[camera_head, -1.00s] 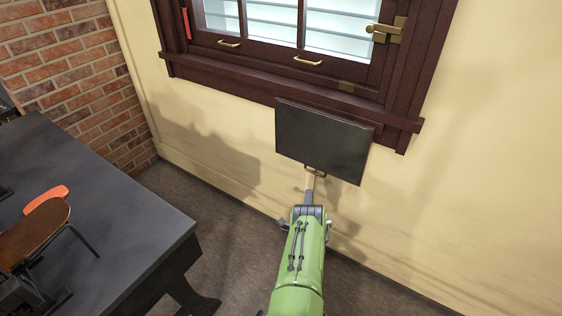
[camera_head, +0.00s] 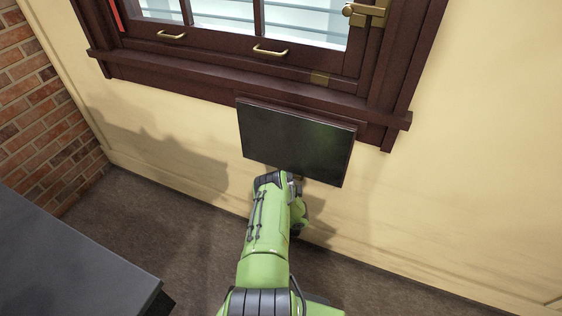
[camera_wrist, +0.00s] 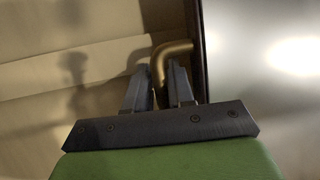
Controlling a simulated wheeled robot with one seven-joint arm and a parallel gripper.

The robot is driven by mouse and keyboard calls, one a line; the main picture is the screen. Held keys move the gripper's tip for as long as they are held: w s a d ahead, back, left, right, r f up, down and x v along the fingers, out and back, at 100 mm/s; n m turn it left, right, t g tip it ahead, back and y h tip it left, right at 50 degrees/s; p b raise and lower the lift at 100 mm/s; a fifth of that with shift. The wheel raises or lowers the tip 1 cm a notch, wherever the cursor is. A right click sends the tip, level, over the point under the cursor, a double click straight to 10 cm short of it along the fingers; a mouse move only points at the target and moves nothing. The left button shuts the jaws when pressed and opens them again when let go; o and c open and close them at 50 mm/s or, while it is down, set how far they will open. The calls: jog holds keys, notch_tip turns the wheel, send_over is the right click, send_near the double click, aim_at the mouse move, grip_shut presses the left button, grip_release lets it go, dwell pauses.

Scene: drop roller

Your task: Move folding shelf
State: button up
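The folding shelf (camera_head: 295,140) is a dark flat panel on the wall just below the window sill. In the head view its lower edge stands out from the wall. In the wrist view its pale, shiny face (camera_wrist: 265,70) fills the right side. A bent brass handle (camera_wrist: 168,50) shows beside the panel's edge. My gripper (camera_wrist: 160,80) has its two fingers close together on either side of the handle, and they appear shut on it. In the head view my arm hides the fingers and most of the handle.
The window (camera_head: 240,40) with a dark wood frame and brass handles is above the shelf. A dark table (camera_head: 70,265) stands at the lower left. A brick wall (camera_head: 35,125) is at the left. The wall to the right of the shelf is bare.

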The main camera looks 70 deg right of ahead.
jog(key=shift+d+r, duration=0.1)
grip_shut()
dwell(0.3)
